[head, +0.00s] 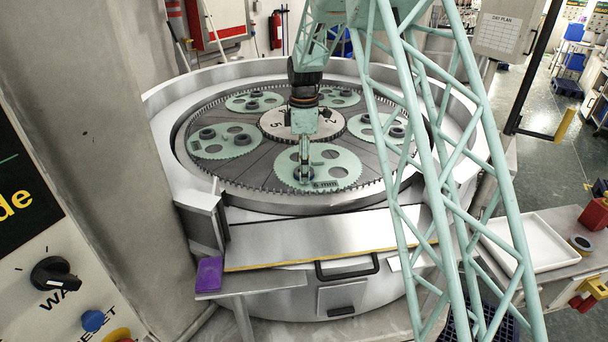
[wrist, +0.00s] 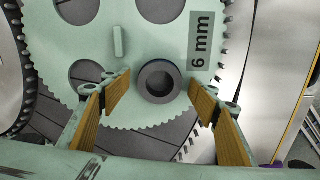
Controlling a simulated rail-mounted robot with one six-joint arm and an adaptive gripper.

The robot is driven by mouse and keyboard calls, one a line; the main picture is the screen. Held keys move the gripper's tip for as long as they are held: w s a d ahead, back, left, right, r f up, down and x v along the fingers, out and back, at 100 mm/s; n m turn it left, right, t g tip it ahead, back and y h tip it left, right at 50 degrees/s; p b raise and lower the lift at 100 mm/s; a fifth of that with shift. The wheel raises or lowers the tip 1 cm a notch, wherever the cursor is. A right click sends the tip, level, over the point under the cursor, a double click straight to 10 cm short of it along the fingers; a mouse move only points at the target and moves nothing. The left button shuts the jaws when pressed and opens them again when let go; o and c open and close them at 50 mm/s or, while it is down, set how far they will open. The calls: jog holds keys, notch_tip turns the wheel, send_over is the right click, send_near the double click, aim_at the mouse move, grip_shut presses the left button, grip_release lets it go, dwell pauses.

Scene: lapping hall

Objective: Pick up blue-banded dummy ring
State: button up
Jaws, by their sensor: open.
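A dark grey ring (wrist: 159,82) lies on the green toothed carrier marked "6 mm" (wrist: 110,20) and shows between my fingertips in the wrist view. In the head view this ring (head: 303,176) is small, partly hidden by my gripper, and has a bluish tint. My gripper (wrist: 160,96) is open, with one tan-padded finger on each side of the ring and gaps to both. In the head view my gripper (head: 305,168) points down over the front carrier (head: 335,163).
Other carriers, such as the left one (head: 222,146), bear dark rings around the numbered centre plate (head: 290,122). The machine's raised pale rim surrounds the plate. A purple block (head: 209,274) sits at front left, a white tray (head: 535,240) at right.

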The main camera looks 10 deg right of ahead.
dwell(0.5)
jog(key=c, duration=1.2)
jog(key=shift+o, duration=0.2)
jog(key=shift+r, duration=0.1)
jog(key=shift+r, duration=1.6)
jog(key=shift+s+r, duration=0.1)
jog(key=s+r+b, duration=0.1)
jog(key=s+b, duration=0.1)
jog(key=s, duration=1.3)
jog(key=shift+s+r, duration=0.2)
jog(key=shift+s, duration=0.2)
